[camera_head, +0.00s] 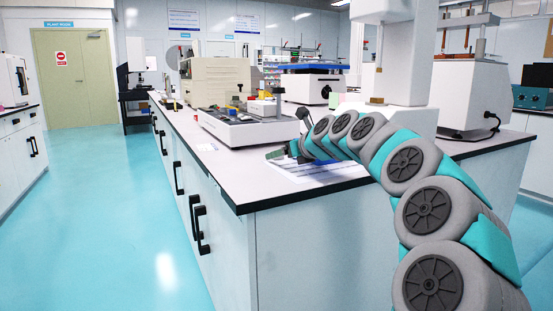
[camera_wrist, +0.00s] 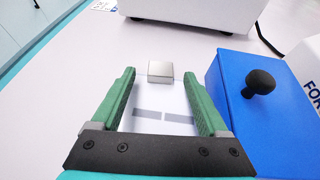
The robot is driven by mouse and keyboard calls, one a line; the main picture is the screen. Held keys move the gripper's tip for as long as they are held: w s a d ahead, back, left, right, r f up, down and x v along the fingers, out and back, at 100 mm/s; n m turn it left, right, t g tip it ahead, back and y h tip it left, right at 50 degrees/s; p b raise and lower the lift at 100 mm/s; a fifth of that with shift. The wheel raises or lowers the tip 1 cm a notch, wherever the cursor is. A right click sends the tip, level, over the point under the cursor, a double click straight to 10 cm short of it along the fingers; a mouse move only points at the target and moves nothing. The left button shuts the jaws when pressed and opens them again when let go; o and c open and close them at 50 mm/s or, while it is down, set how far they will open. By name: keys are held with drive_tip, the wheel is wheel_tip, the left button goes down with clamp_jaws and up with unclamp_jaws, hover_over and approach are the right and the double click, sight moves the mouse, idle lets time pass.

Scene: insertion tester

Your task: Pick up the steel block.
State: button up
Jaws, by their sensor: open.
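The steel block (camera_wrist: 160,72) is a small shiny grey block on the white bench top, seen in the wrist view. It lies just ahead of my gripper (camera_wrist: 152,78), roughly centred between the two green fingertips. My gripper is open, and no contact with the block shows. In the head view my gripper (camera_head: 278,153) is low over the near part of the bench, small and partly hidden by my arm. I cannot make out the block in the head view.
A blue box with a black knob (camera_wrist: 260,83) stands close to the right finger. A pale machine base (camera_wrist: 190,12) is beyond the block. A printed sheet (camera_head: 315,170) lies on the bench (camera_head: 230,180). The bench top left of the gripper is clear.

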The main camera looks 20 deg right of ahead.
drive_tip(key=shift+w+f, duration=0.1)
drive_tip(key=shift+w, duration=0.35)
clamp_jaws()
idle(0.3)
